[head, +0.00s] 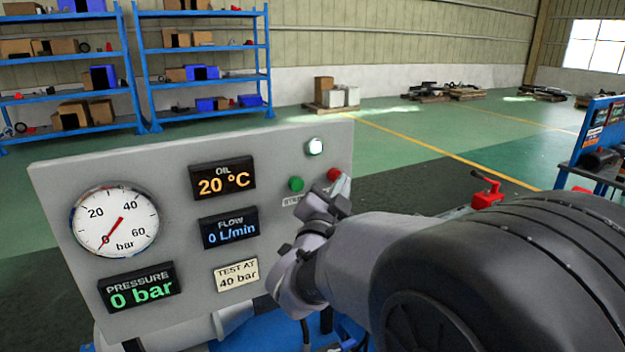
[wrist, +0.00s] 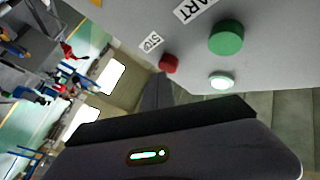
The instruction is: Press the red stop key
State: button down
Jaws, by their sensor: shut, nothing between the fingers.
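The red stop key (head: 333,174) is a small round button at the right of the grey control panel (head: 75,165). In the wrist view the red key (wrist: 169,63) sits beside a label reading STOP (wrist: 151,41). My gripper (head: 342,187) is shut and empty, its tip at the red key in the head view. In the wrist view my dark gripper fingers (wrist: 158,88) point at the red key, very close to it. I cannot tell whether they touch. The gripper hides part of the panel around and below the key.
A green key (head: 296,184) is left of the red one, with a lit white lamp (head: 315,146) above. The pressure gauge (head: 115,220) points near 0 and the pressure display (head: 136,287) reads 0 bar. Blue shelves (head: 137,60) stand far behind.

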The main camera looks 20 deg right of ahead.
jog(key=shift+w+a, duration=0.1)
jog(key=shift+w, duration=0.4)
dwell(0.7)
jog(key=shift+s+b, duration=0.1)
jog(key=shift+b, duration=0.25)
jog(key=shift+s+d+b, duration=0.2)
jog(key=shift+s+b, duration=0.3)
jog(key=shift+s, duration=0.3)
jog(key=s, duration=0.1)
jog(key=s+b, duration=0.1)
jog(key=s, duration=0.1)
jog(key=s+d+b, duration=0.1)
jog(key=s, duration=0.1)
dwell(0.4)
